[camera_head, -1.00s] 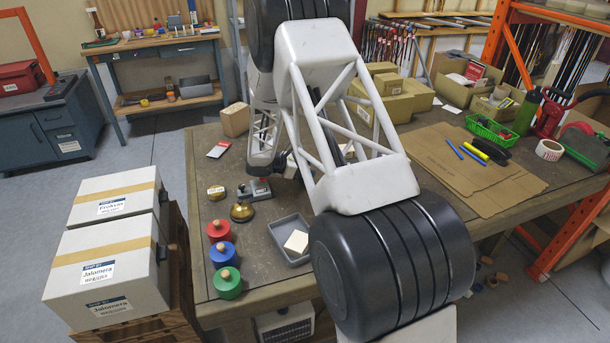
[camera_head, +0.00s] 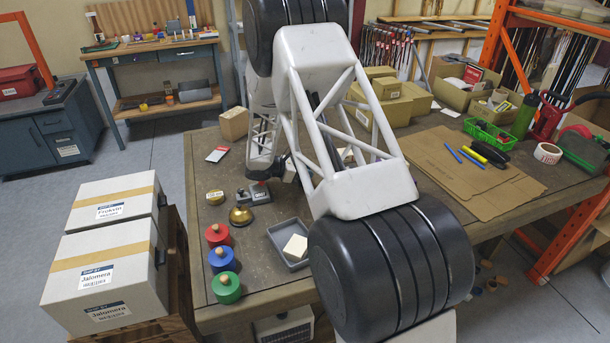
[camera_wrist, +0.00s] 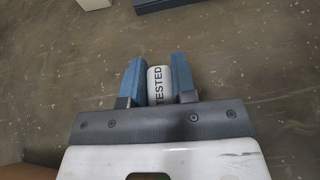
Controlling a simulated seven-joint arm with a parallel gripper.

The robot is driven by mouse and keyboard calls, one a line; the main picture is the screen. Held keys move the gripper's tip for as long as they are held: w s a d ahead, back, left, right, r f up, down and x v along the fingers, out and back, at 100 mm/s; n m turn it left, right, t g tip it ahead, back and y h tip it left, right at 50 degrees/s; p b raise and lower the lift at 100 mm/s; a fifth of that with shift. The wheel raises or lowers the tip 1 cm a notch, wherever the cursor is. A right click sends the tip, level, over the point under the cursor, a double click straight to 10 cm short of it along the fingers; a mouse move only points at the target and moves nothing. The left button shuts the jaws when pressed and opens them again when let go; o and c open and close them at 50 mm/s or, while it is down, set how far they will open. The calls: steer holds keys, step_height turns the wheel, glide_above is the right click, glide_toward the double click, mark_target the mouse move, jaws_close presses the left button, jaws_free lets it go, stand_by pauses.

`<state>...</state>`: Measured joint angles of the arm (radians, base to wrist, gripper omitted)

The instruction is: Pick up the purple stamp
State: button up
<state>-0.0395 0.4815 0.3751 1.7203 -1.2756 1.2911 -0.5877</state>
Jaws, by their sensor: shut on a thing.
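My gripper (camera_wrist: 158,62) shows in the wrist view with its two blue fingers shut on a white rounded piece marked TESTED (camera_wrist: 159,86). Only this white, lettered side of the held piece shows. I see no purple on it, so I cannot tell from its colour whether it is the purple stamp. In the head view my own arm hides the fingers and the held piece. No purple stamp shows elsewhere in either view.
A grey device (camera_head: 255,193), brass dome (camera_head: 241,216), and red (camera_head: 217,236), blue (camera_head: 222,260) and green (camera_head: 226,289) knobbed pieces stand on the table's left. A grey tray (camera_head: 275,238) lies nearby. Cardboard (camera_head: 455,175) covers the right. Bare tabletop (camera_wrist: 60,85) surrounds my gripper in the wrist view.

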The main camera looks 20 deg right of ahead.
steer(key=shift+r, duration=1.7)
steer(key=s+a+r, duration=0.1)
steer(key=s+a, duration=0.1)
steer(key=s, duration=1.3)
steer(key=shift+s+a+r, duration=0.25)
steer(key=shift+s, duration=0.1)
